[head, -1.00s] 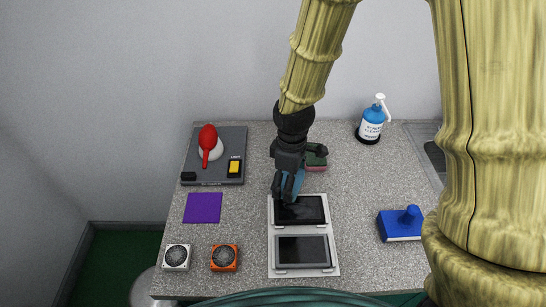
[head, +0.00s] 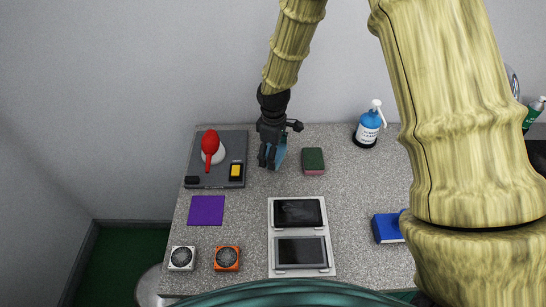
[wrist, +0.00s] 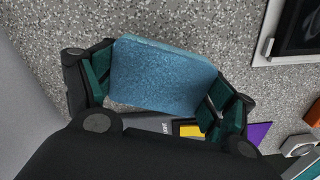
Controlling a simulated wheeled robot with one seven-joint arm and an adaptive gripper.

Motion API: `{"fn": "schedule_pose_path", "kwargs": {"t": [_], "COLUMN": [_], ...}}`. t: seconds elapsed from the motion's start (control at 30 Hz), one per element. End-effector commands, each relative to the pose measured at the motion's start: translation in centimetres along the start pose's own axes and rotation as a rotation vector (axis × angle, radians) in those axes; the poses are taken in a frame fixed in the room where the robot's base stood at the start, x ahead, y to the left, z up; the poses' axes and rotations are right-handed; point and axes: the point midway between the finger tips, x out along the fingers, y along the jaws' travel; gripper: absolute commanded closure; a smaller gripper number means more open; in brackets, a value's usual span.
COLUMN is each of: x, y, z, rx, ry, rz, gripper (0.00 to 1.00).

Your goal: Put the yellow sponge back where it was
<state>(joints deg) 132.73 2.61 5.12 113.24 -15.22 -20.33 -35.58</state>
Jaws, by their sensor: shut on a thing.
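My gripper (head: 271,162) is shut on a light-blue, sponge-like block (wrist: 165,76), with a finger on each side of it. In the head view it hangs over the counter, between the grey tray and a green block. I see no plainly yellow sponge. The only yellow piece is a small yellow block (head: 236,171) in a black surround on the grey tray (head: 212,186), left of my gripper. It also shows partly in the wrist view (wrist: 190,130), below the held block. A green-topped block with a reddish base (head: 313,161) stands right of my gripper.
A red tool on a white rest (head: 211,150) stands on the tray. A purple cloth (head: 206,210), white fan (head: 181,258), orange fan (head: 227,258) and white plate with two dark panels (head: 300,232) lie in front.

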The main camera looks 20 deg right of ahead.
Motion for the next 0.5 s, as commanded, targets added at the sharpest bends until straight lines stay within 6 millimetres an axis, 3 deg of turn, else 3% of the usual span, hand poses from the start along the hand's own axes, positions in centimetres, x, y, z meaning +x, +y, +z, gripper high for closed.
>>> {"fn": "schedule_pose_path", "kwargs": {"t": [0.3,0.5], "x": [2.6,3.0], "y": [0.0,0.0], "z": [0.1,0.1], "rx": [0.0,0.0], "ry": [-0.001,0.0], "rz": [0.0,0.001], "gripper": [0.42,0.42]}}
